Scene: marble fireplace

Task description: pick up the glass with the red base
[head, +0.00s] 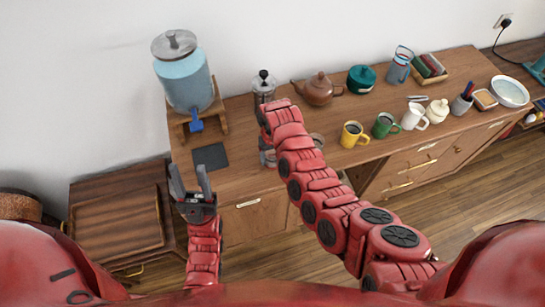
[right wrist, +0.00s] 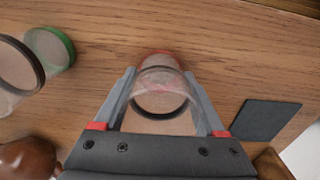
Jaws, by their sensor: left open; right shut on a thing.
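The glass with the red base (right wrist: 160,92) is clear with a dark rim. In the right wrist view it stands between the two fingers of my right gripper (right wrist: 165,112), which is shut on its sides. Its red base shows through the glass at the far end. In the head view a part of this glass (head: 266,156) shows left of my right arm; the arm hides the right gripper's fingers. I cannot tell whether the base touches the cabinet top. My left gripper (head: 190,184) is open and empty, fingers up, in front of the cabinet's left end.
A green-based glass (right wrist: 50,48) and another dark-rimmed glass (right wrist: 18,68) stand close by. A dark pad (head: 210,157) and a drink dispenser (head: 184,75) are left; a French press (head: 263,86), brown teapot (head: 318,91) and yellow mug (head: 353,134) are behind and right.

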